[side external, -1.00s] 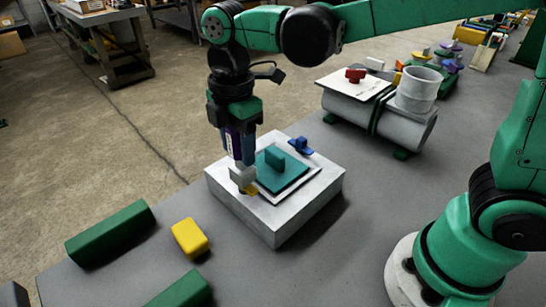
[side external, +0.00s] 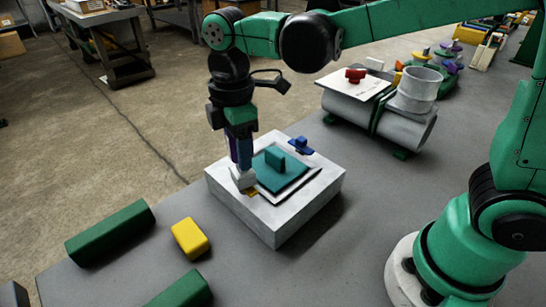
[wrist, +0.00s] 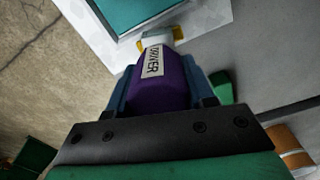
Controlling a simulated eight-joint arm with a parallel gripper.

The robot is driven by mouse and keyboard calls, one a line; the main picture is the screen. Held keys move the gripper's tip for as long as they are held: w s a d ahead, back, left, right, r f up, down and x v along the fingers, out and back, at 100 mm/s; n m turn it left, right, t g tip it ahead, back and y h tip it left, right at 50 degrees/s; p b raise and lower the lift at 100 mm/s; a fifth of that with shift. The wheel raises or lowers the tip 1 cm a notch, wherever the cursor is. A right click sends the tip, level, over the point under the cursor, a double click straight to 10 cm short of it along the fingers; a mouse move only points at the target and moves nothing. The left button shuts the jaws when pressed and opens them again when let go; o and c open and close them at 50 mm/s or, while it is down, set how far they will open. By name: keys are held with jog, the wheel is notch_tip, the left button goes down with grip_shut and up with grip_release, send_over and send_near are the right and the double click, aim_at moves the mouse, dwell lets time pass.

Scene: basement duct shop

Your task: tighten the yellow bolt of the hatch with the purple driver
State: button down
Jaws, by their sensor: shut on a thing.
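The purple driver (wrist: 158,85), labelled "DRIVER", is held between the fingers of my gripper (side external: 241,156). It points down, and its pale socket end (side external: 243,179) sits over the yellow bolt (side external: 252,193) at the near-left corner of the hatch. Most of the bolt is hidden by the socket; yellow also shows on both sides of the tip in the wrist view (wrist: 180,32). The hatch is a teal plate (side external: 292,170) with an upright grip, lying on a white box (side external: 275,229). A blue bolt (side external: 300,146) stands at the hatch's far corner.
A yellow block (side external: 190,239) and two green blocks (side external: 110,233) lie left of the box. A grey duct (side external: 408,132) with a white board and a red piece (side external: 355,75) stands behind it to the right. The grey bench between box and duct is clear.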

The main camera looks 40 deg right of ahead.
jog(key=shift+m, duration=0.3)
jog(key=m, duration=0.3)
jog(key=shift+m, duration=0.3)
jog(key=m, duration=0.3)
jog(key=shift+w+d, duration=0.1)
jog(key=shift+m, duration=0.4)
jog(key=m, duration=0.2)
jog(key=shift+m, duration=0.3)
